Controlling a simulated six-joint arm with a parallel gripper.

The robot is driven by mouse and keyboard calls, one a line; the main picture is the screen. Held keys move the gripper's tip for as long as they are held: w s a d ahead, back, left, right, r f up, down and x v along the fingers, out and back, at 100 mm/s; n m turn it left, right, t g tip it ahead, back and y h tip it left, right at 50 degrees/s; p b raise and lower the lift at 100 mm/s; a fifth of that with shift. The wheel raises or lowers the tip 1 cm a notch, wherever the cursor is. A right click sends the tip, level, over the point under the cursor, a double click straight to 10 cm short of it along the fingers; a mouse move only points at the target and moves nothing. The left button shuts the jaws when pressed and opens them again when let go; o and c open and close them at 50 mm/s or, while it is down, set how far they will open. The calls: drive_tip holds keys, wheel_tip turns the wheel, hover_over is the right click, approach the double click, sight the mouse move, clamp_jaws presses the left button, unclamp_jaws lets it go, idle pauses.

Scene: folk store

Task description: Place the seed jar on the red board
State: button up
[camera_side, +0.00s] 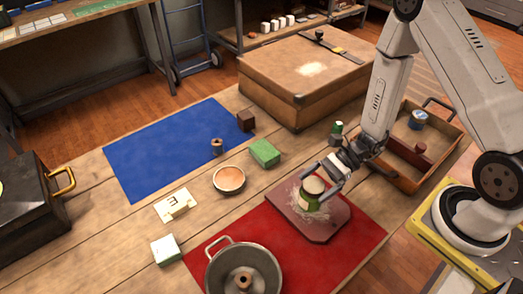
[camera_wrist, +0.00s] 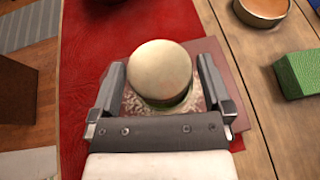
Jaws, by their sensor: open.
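A green jar with a cream lid (camera_side: 311,194), which looks like the seed jar, stands upright on a dark red board (camera_side: 328,226). The board lies on a red cloth (camera_side: 360,255), with a pale speckled patch around the jar's base. In the wrist view the round lid (camera_wrist: 160,72) hides most of the jar, and the board (camera_wrist: 208,52) shows behind it. My gripper (camera_side: 325,178) is open, with one finger on each side of the jar. In the wrist view the gripper (camera_wrist: 163,75) straddles the lid; whether the fingers touch the jar I cannot tell.
A grey pot (camera_side: 243,270) stands on the cloth's left part. A bowl (camera_side: 229,180) and a green block (camera_side: 265,153) lie behind the board. A wooden tray (camera_side: 440,150) and a small green jar (camera_side: 336,131) are behind my wrist. The blue mat (camera_side: 165,150) is mostly clear.

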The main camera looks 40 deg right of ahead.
drive_tip(key=v, duration=1.1)
drive_tip(key=shift+s, duration=0.1)
idle(0.5)
wheel_tip(320, 180, up, 9)
drive_tip(key=w+a+n+h, duration=0.1)
drive_tip(key=a+n+h, duration=0.1)
drive_tip(key=n+h, duration=1.1)
drive_tip(key=n, duration=0.6)
drive_tip(key=shift+a+r+n+t, duration=0.2)
drive_tip(key=shift+a+n+t, duration=0.1)
drive_tip(key=shift+a+n, duration=0.1)
